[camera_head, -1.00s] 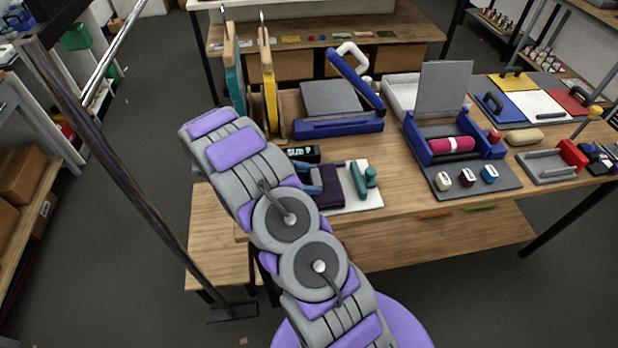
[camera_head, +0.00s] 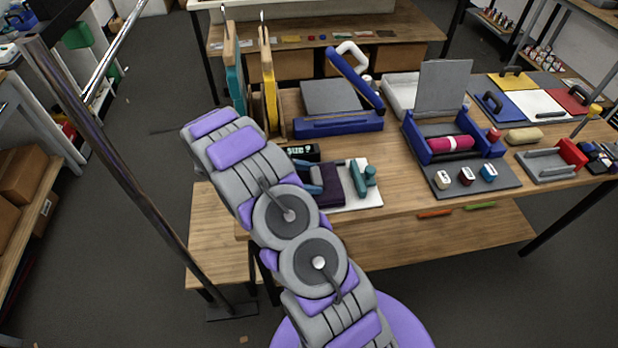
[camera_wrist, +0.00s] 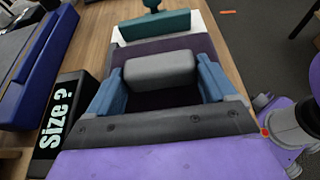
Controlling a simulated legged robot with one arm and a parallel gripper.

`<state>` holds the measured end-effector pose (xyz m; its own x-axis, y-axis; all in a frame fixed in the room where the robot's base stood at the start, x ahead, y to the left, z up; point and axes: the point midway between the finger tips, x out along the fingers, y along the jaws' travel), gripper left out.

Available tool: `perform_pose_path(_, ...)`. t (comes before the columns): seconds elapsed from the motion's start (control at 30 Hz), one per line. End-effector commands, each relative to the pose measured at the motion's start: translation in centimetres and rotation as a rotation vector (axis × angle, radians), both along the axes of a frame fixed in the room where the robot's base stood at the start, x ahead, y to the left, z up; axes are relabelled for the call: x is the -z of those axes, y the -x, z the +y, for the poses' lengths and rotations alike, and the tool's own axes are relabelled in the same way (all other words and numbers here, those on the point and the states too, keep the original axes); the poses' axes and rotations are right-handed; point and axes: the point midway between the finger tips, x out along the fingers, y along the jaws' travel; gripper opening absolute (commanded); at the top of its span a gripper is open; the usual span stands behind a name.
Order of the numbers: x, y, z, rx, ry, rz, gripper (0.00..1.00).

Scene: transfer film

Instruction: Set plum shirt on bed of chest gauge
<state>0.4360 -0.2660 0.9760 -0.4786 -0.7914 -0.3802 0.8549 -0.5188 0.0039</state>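The plum shirt (camera_head: 332,188) is a dark folded bundle by the left part of the chest gauge's white bed (camera_head: 367,200). In the wrist view the shirt (camera_wrist: 150,50) spans the middle, with a grey block (camera_wrist: 160,68) on top of it. A teal jaw (camera_head: 358,180) stands on the bed just right of the shirt, and it shows beyond the shirt in the wrist view (camera_wrist: 155,26). Whether the shirt's underside touches the bed is hidden.
A black "Size ?" display (camera_wrist: 58,120) stands left of my gripper. Behind is a blue press (camera_head: 338,124) with its arm raised.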

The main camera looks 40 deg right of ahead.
Motion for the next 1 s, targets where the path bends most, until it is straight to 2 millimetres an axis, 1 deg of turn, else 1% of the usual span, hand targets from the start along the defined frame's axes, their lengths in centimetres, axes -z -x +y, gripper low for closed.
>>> perform_pose_path(0.03, 0.8, 0.3, 0.3, 0.01, -0.016, 0.001, 1.0)
perform_pose_path(0.17, 0.2, -0.4, 1.3, 0.005, -0.013, 0.0, 1.0)
perform_pose_path(0.5, -3.0, -3.6, 7.0, -0.001, 0.0, -0.006, 1.0)
perform_pose_path(0.6, -3.7, -4.3, 8.2, -0.002, 0.001, -0.004, 1.0)
perform_pose_path(0.77, -4.4, -5.3, 9.4, -0.001, 0.003, -0.005, 1.0)
perform_pose_path(1.0, -4.7, -5.5, 9.8, 0.0, 0.001, -0.004, 1.0)
